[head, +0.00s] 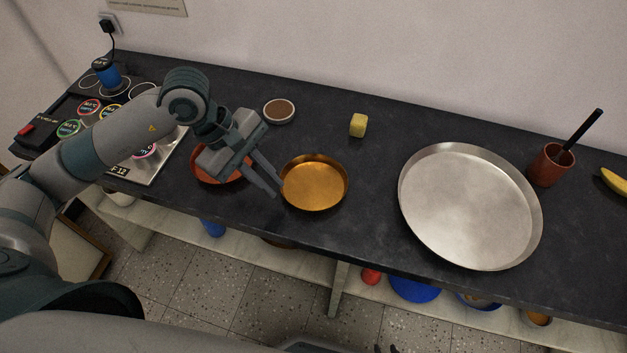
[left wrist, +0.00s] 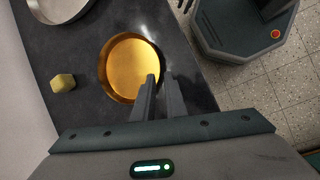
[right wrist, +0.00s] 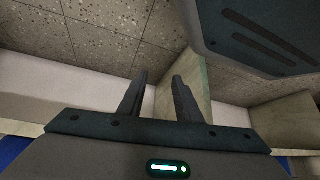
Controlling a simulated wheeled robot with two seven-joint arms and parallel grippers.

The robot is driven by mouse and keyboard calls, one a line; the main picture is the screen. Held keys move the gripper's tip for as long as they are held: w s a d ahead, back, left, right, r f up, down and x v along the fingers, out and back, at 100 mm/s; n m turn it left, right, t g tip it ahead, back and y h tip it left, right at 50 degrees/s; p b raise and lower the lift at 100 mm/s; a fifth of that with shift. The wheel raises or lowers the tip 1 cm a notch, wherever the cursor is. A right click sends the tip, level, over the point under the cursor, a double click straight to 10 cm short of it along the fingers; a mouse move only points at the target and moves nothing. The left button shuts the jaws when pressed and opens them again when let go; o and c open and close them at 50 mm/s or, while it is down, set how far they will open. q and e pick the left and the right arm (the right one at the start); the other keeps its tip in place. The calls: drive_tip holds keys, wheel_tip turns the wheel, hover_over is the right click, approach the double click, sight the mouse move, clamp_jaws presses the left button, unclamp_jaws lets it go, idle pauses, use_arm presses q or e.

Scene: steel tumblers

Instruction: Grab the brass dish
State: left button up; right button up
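The brass dish (head: 314,183) is a round, shallow golden pan, flat on the dark counter near its front edge. It also shows in the left wrist view (left wrist: 130,65). My left gripper (head: 278,191) is at the dish's left rim in the head view. In the left wrist view its fingers (left wrist: 160,75) are close together, one inside the dish and one outside, with the rim between them.
A terracotta dish (head: 207,168) lies under my left gripper. A small brown-filled bowl (head: 279,110) and a yellow block (head: 358,125) stand behind. A large steel tray (head: 470,205) and a red-brown cup (head: 550,166) are at the right. The counter between brass dish and tray is clear.

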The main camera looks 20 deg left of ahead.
sight(292, 202)
use_arm(q)
drive_tip(key=shift+d+f, duration=0.3)
drive_tip(key=shift+f, duration=0.35)
use_arm(e)
drive_tip(key=shift+s+d+f, duration=0.25)
drive_tip(key=shift+s+f, duration=0.05)
drive_tip(key=shift+s, duration=0.3)
use_arm(q)
drive_tip(key=shift+d, duration=0.15)
use_arm(e)
drive_tip(key=shift+r, duration=0.1)
